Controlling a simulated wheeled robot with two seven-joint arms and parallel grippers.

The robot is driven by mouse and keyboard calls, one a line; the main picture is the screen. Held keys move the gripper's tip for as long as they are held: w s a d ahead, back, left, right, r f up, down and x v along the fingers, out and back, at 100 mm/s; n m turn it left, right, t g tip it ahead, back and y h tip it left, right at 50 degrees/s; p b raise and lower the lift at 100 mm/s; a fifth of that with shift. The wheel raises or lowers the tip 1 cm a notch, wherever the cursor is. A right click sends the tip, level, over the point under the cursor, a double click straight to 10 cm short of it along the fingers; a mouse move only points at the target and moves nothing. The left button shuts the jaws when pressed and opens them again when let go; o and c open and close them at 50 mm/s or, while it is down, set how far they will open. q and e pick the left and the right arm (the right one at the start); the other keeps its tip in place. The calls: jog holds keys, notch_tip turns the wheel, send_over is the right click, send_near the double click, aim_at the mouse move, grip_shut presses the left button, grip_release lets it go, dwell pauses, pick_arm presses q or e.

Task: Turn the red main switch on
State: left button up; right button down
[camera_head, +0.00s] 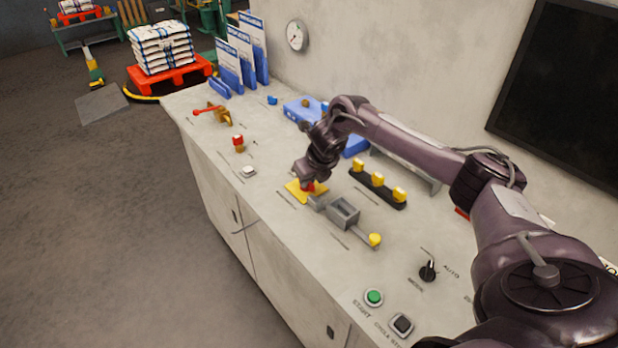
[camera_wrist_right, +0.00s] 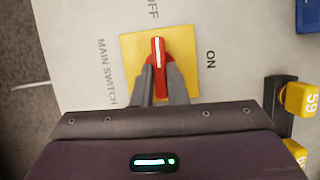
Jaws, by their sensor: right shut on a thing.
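The red main switch (camera_wrist_right: 157,52) is a red handle with a white line on a square yellow plate (camera_wrist_right: 188,48). In the right wrist view its white line points up toward the word OFF; the word ON is to the right of the plate. In the head view the yellow plate (camera_head: 293,187) lies on the grey counter, with part of it and most of the handle hidden by my right gripper (camera_head: 309,189). The right wrist view shows my right gripper's fingers (camera_wrist_right: 158,88) shut on the red handle, one on each side. My left gripper is not in view.
A grey box with a yellow-knobbed lever (camera_head: 375,240) stands close to the plate. A black rack with yellow-topped pieces (camera_head: 377,181) is behind it. A green start button (camera_head: 373,297) and a black mode knob (camera_head: 428,270) are nearer. The wall bounds the counter's back.

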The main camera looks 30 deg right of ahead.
jog(key=shift+a+r+m+h+p, duration=0.1)
jog(key=shift+r+m+h+p, duration=0.1)
jog(key=shift+m+p, duration=0.25)
jog(key=shift+a+r+m+h+p, duration=0.1)
jog(key=shift+m+h+p, duration=0.15)
jog(key=shift+m, duration=0.3)
jog(key=m+h+p, duration=0.1)
jog(key=m+p, duration=0.1)
jog(key=shift+w+a+m, duration=0.1)
jog(key=shift+m, duration=0.2)
jog(key=m+p, duration=0.1)
jog(key=m, duration=0.1)
jog(key=m+g+h+p, duration=0.1)
jog(key=m+p, duration=0.2)
jog(key=m, duration=0.1)
jog(key=shift+w+a+g+h+p, duration=0.25)
jog(key=shift+a+g+h+p, duration=0.05)
jog(key=shift+g+h, duration=0.1)
jog(key=m, duration=0.2)
jog(key=m+g+p, duration=0.1)
jog(key=shift+w+f+m+h, duration=0.15)
jog(key=shift+m+h, duration=0.1)
jog(key=shift+m, duration=0.15)
jog(key=shift+w+m+g+p, duration=0.15)
jog(key=shift+m+g, duration=0.15)
jog(key=shift+m, duration=0.4)
jog(key=shift+m+g+p, duration=0.15)
jog(key=shift+m+g, duration=0.15)
jog(key=shift+m, duration=0.4)
